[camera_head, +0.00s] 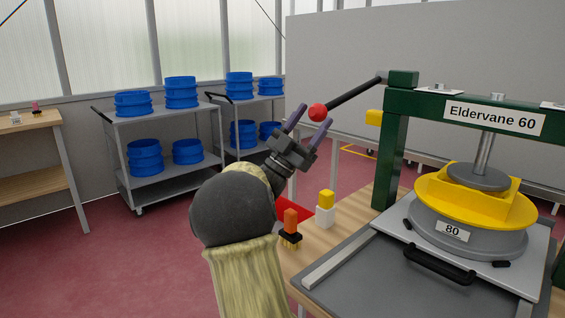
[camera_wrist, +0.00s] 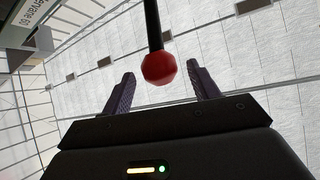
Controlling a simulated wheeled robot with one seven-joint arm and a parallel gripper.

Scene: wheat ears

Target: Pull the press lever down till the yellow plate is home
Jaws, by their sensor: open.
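The press lever (camera_head: 352,95) is a black bar with a red ball knob (camera_head: 318,112), rising from the knob to the top of the green press frame (camera_head: 393,160). My gripper (camera_head: 308,123) is open, its fingers on either side of the knob in the head view. In the wrist view the red knob (camera_wrist: 158,68) lies between the open fingertips, with a gap on both sides; its depth between them is hard to tell. The yellow plate (camera_head: 440,203) sits on the grey round stack marked 80 (camera_head: 450,232), under the press ram (camera_head: 478,176).
A yellow block on a white block (camera_head: 326,212) and an orange-handled brush (camera_head: 291,225) stand on the wooden bench (camera_head: 350,222) by my arm. Grey carts (camera_head: 170,120) with blue round stacks stand at the back left. Red floor between is clear.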

